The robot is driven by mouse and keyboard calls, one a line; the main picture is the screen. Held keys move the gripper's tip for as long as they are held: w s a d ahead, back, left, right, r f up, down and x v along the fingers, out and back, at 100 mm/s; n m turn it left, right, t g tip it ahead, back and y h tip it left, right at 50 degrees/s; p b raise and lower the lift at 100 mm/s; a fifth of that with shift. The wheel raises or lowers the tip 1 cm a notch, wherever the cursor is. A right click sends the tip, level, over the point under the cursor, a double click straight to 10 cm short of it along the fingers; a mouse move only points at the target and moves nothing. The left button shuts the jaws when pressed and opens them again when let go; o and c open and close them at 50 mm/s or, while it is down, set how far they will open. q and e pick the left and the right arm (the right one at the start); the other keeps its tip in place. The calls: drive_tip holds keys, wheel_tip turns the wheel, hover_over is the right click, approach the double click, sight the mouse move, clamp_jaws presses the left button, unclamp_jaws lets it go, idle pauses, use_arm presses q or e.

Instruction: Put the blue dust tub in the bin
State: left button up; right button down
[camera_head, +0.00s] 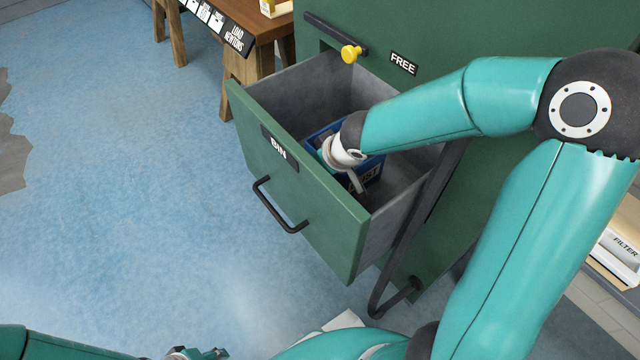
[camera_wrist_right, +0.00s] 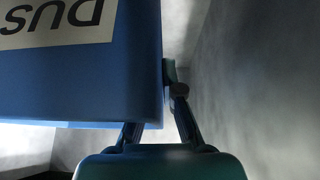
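The blue dust tub (camera_head: 372,172) is inside the open green drawer labelled BIN (camera_head: 305,195), partly hidden behind my right wrist. I cannot tell whether it rests on the drawer floor. In the right wrist view the tub (camera_wrist_right: 80,85) fills the upper left, its label upside down. My right gripper (camera_head: 340,165) reaches down into the drawer at the tub. In the wrist view its fingers (camera_wrist_right: 160,110) close on the tub's wall, one finger against the outer side and the other partly hidden by the tub. My left gripper (camera_head: 197,354) is cut off at the bottom edge, its opening unclear.
The drawer sticks out of a green cabinet (camera_head: 440,45) with a yellow knob (camera_head: 351,53) and a FREE label. Its grey inner walls stand close around my right gripper. A wooden table (camera_head: 255,25) is at the back left. The blue floor to the left is clear.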

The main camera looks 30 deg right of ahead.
drive_tip(key=shift+f+b, duration=1.15)
drive_tip(key=shift+f, duration=0.6)
drive_tip(key=shift+f, duration=0.1)
drive_tip(key=c, duration=1.3)
unclamp_jaws()
drive_tip(key=shift+s+r, duration=0.1)
drive_tip(key=shift+r, duration=0.3)
drive_tip(key=p+v, duration=0.4)
drive_tip(key=v, duration=0.2)
drive_tip(key=shift+r, duration=0.1)
drive_tip(key=shift+s+r, duration=0.3)
